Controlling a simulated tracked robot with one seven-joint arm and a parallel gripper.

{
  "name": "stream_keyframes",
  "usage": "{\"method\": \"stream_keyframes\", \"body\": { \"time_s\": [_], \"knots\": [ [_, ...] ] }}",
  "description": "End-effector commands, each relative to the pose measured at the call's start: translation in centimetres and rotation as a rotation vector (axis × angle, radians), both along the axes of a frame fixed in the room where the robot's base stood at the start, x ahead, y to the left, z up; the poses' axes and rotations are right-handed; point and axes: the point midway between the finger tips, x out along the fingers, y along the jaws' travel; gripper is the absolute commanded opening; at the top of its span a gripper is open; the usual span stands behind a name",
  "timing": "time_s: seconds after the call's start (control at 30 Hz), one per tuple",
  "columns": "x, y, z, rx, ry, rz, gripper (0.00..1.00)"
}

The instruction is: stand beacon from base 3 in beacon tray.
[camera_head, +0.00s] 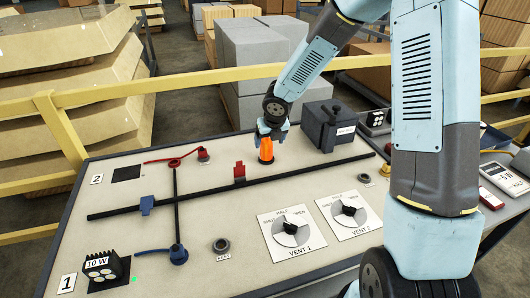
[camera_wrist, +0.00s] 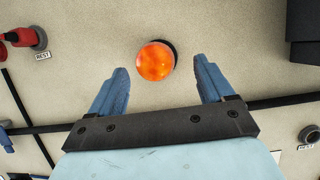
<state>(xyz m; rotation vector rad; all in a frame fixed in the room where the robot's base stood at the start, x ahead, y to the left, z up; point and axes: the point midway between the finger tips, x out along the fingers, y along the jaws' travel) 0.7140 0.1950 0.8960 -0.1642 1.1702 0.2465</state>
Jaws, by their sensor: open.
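The orange beacon (camera_head: 266,150) stands upright near the back edge of the sloping panel. In the wrist view the beacon (camera_wrist: 155,62) is seen from above, with part of a dark round base (camera_wrist: 173,47) showing at its edge. No number 3 is readable beside it. My gripper (camera_head: 271,130) is above the beacon, pointing down. In the wrist view its two blue fingers are spread, with the beacon between and slightly beyond their tips. Nothing is clamped. I cannot clearly identify the beacon tray; a dark grey box (camera_head: 328,126) with a small unreadable label stands right of the beacon.
Black rails (camera_head: 230,185) cross the panel, with a red clip (camera_head: 239,172) and a blue clip (camera_head: 146,205). Two vent dials (camera_head: 290,235) lie at the front. A black 10 W lamp block (camera_head: 105,268) sits front left. A yellow railing (camera_head: 200,80) runs behind the panel.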

Motion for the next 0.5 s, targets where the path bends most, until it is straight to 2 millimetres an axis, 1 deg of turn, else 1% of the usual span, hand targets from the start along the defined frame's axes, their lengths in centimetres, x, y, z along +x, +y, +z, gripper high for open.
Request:
{"method": "stream_keyframes", "body": {
  "time_s": [0.17, 0.5],
  "knots": [
    [0.2, 0.3, -0.9, 0.0, 0.002, 0.002, 0.81],
    [1.1, 1.0, -3.8, -0.001, 0.001, 0.002, 0.81]
  ]
}}
